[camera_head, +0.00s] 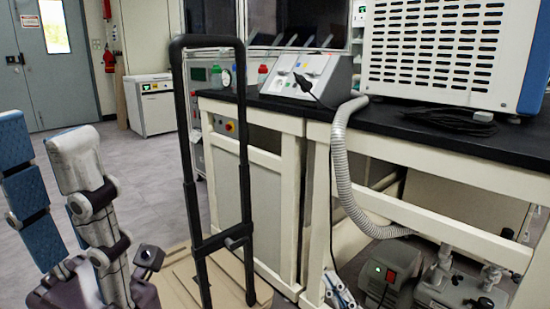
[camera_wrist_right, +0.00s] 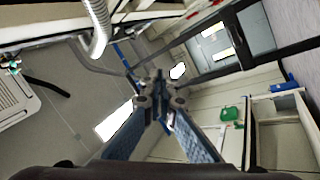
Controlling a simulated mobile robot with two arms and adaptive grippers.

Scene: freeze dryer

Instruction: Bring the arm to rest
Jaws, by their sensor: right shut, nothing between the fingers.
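My right gripper (camera_head: 42,135) is at the left edge of the head view, close to the camera. Its jointed grey and blue-padded fingers point upward above a dark palm at the bottom left. It is shut and empty. In the right wrist view, the blue-padded fingers of the right gripper (camera_wrist_right: 158,85) run together toward dark joints near the middle, with nothing held. Part of the gripper is cut off by the head view's left edge. My left gripper is not in view.
A tall black handle frame (camera_head: 188,155) stands right of the gripper, before the black-topped bench (camera_head: 410,132). The bench bears a control unit (camera_head: 312,75) and a white vented machine (camera_head: 440,50). A ribbed hose (camera_head: 342,170) hangs beside it. Grey floor (camera_head: 155,175) lies open behind the gripper.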

